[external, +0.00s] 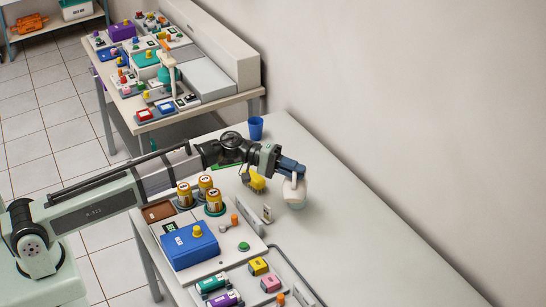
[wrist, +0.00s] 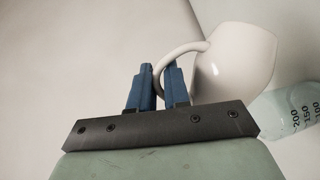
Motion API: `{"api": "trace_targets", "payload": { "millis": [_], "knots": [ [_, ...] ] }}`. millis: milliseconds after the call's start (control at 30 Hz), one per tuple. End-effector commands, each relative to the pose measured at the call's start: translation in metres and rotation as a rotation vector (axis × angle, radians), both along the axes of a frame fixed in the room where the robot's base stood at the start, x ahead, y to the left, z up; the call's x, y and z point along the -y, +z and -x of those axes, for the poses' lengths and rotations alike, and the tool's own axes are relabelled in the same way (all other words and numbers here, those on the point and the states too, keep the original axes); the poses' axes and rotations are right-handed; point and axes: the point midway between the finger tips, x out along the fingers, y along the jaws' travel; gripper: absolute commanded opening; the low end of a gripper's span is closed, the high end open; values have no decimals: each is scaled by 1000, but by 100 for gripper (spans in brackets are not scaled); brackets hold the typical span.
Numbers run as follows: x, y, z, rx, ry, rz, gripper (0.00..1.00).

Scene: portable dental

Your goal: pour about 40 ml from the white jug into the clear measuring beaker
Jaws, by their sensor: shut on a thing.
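The white jug (external: 294,190) is off to the right of my arm, over the bare tabletop. In the wrist view the jug (wrist: 236,58) is large, and its looped handle passes between the blue fingers of my gripper (wrist: 158,72). My gripper (external: 292,169) is shut on that handle. The clear measuring beaker (wrist: 292,112), with dark numbers, shows at the right edge of the wrist view, partly cut off. It is close beside the jug in that view. In the external view the beaker is hard to make out at the jug. Any liquid stream cannot be made out.
A blue cup (external: 256,128) stands at the back of the table. A yellow brush-like object (external: 254,180), amber jars (external: 205,183) and a blue box (external: 190,245) are left of the jug. A wire-rimmed tray (external: 291,266) is in front. The table's right side is clear.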

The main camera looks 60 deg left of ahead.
Motion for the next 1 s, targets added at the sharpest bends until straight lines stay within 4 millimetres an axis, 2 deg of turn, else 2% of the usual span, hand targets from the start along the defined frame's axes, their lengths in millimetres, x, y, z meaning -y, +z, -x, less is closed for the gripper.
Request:
{"api": "trace_targets", "payload": {
  "millis": [200, 467, 667, 1000],
  "knots": [
    [4, -5, 4, 47, 0, -63, 0],
    [19, 0, 15, 224, -1, -304, 0],
    [33, -16, 25, 308, -1, -423, 0],
    [43, -53, 30, 398, 0, -555, 0]
  ]
}}
